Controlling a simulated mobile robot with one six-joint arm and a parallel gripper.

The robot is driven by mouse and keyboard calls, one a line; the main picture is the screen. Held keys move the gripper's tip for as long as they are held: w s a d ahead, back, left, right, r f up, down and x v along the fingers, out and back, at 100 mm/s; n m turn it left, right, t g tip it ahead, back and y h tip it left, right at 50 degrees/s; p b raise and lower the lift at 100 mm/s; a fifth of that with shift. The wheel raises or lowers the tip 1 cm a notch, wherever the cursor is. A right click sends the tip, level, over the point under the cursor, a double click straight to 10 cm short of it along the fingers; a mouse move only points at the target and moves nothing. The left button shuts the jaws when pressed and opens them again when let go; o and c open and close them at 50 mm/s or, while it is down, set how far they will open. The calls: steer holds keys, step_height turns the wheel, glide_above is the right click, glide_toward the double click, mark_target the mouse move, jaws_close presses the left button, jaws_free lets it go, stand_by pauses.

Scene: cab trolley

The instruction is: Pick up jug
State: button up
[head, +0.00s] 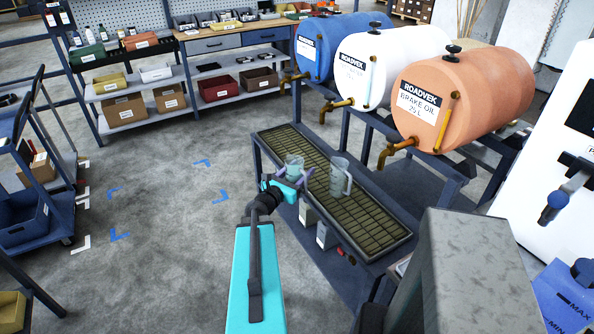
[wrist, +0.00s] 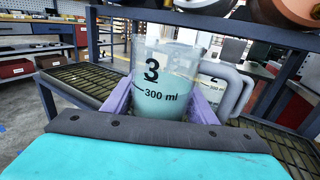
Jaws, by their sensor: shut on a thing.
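A clear jug (head: 294,164) marked "3" and "300 ml" is between the purple fingers of my gripper (head: 290,183). In the wrist view the jug (wrist: 168,75) fills the middle, upright, with a pale blue-green lower part that looks like liquid. My gripper (wrist: 160,108) is shut on its sides. The jug is over the left side of the grated tray (head: 385,222); I cannot tell whether its base touches the grate. A second clear jug (head: 338,176), marked "2", stands on the tray to the right. In the wrist view it (wrist: 212,85) is partly hidden behind the held jug.
Blue, white and orange drums (head: 455,95) with brass taps lie on a rack behind the tray. A shelf bench (head: 215,45) with bins stands at the back left. A blue trolley (head: 30,180) is at the left. The floor (head: 150,220) between is clear.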

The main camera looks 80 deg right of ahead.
steer(key=shift+s, duration=0.1)
stand_by(0.5)
steer(key=w+a+r+n+t, duration=0.1)
steer(key=w+a+t, duration=0.1)
steer(key=w+a, duration=0.6)
steer(key=w+a+r+n+t+h, duration=0.1)
steer(key=w+a+r+n+t, duration=0.15)
steer(key=w, duration=1.05)
steer(key=w+a+r+n+t, duration=0.1)
steer(key=w+a+t, duration=0.1)
steer(key=w+a, duration=0.6)
steer(key=w+a+r+n+t+p, duration=0.15)
steer(key=w+a+t, duration=0.25)
steer(key=w+a, duration=1.25)
steer(key=w+a+r+n+t+y, duration=0.1)
steer(key=w+a+n+t+y, duration=0.1)
steer(key=a, duration=1.6)
steer(key=w+a+r+n+t+y, duration=0.2)
steer(key=w+a+n+t, duration=0.1)
steer(key=a, duration=1.5)
steer(key=shift+w+a+r+n+t+p, duration=0.2)
steer(key=shift+a+r+n+t+p, duration=0.1)
steer(key=shift+t, duration=0.55)
